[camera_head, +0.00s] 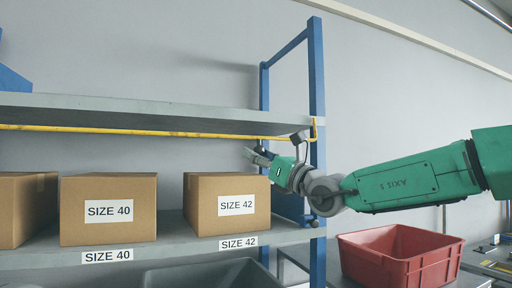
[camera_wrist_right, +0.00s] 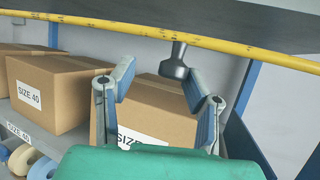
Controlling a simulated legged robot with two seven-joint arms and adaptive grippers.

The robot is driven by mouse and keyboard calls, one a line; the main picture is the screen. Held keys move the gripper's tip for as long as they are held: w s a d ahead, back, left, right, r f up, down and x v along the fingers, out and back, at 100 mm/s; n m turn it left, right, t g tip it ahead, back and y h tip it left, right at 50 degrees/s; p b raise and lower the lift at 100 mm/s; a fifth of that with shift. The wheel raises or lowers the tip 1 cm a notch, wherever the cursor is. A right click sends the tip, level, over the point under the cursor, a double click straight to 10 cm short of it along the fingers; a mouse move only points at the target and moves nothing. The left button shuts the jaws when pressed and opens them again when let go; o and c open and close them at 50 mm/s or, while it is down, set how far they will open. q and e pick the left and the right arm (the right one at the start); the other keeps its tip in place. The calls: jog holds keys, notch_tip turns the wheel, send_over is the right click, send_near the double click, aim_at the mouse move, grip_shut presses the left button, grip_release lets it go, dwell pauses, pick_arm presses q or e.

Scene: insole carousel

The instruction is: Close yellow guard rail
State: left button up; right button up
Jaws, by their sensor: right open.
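The yellow guard rail (camera_head: 130,131) runs lengthwise along the underside of the upper shelf, above the boxes, to the blue post at right. In the right wrist view the rail (camera_wrist_right: 200,38) crosses the top of the picture, and a dark handle (camera_wrist_right: 176,64) hangs from it. My right gripper (camera_head: 254,156) is just below the rail, in front of the SIZE 42 box's upper right corner. In the wrist view my right gripper (camera_wrist_right: 158,84) is open, with the handle's lower end near and between its fingertips; contact cannot be told. My left gripper is not in view.
Cardboard boxes marked SIZE 40 (camera_head: 108,190) and SIZE 42 (camera_head: 205,210) stand on the lower shelf (camera_head: 180,248). The blue post (camera_head: 317,80) rises right of the gripper. A red crate (camera_head: 420,270) stands lower right. A grey bin (camera_head: 215,275) sits below the shelf.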

jog(key=shift+w+a+r, duration=0.15)
jog(key=shift+w+r, duration=0.05)
jog(key=shift+w, duration=0.2)
jog(key=shift+w+a+r, duration=0.15)
jog(key=shift+w, duration=0.2)
jog(key=shift+d, duration=1.2)
jog(key=c, duration=0.5)
jog(key=shift+s+a, duration=0.15)
jog(key=shift+a, duration=0.15)
grip_shut()
jog(key=shift+s+a+r, duration=0.15)
jog(key=shift+a, duration=0.4)
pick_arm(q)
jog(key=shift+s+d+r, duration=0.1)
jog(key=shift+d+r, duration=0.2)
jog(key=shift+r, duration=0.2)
pick_arm(e)
jog(key=shift+w+d+f, duration=0.2)
jog(key=shift+w, duration=0.05)
